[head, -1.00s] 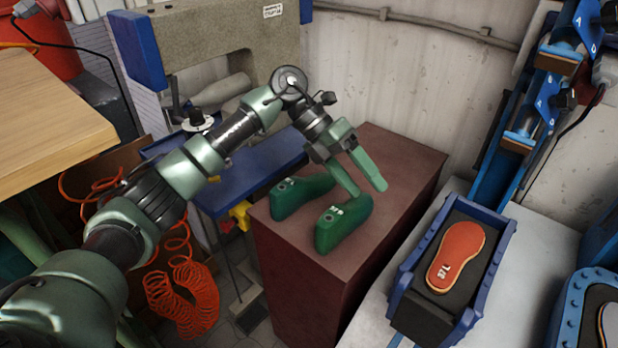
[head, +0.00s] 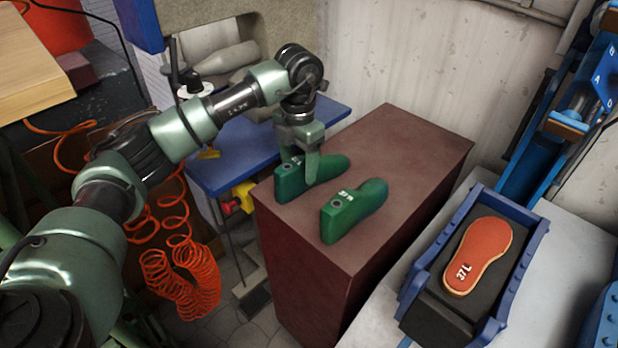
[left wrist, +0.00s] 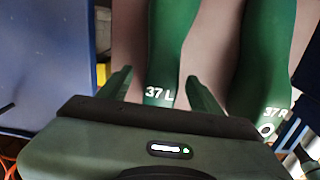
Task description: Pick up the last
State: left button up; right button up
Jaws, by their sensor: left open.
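Two green shoe lasts lie side by side on the brown box top. The left one (head: 329,166), marked 37 L in the left wrist view (left wrist: 168,60), is partly hidden by my left gripper (head: 298,165). The other last (head: 362,203) is nearer the front right and reads 37 R in the left wrist view (left wrist: 262,70). My left gripper points down with its open fingers on either side of the 37 L last's heel end; I cannot tell if they touch it. My right gripper is not in view.
The brown box (head: 425,150) has bare top behind and right of the lasts. To its right, a blue-framed tray (head: 535,235) holds an orange sole (head: 478,255) marked 37L. A blue table (head: 235,165) stands left. Orange coiled hose (head: 183,275) hangs below my arm.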

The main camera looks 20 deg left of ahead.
pick_arm(q)
notch_tip(320, 180, down, 3)
jog(key=shift+f+b, duration=0.1)
jog(key=shift+b, duration=0.6)
grip_shut()
jog(key=shift+r, duration=0.2)
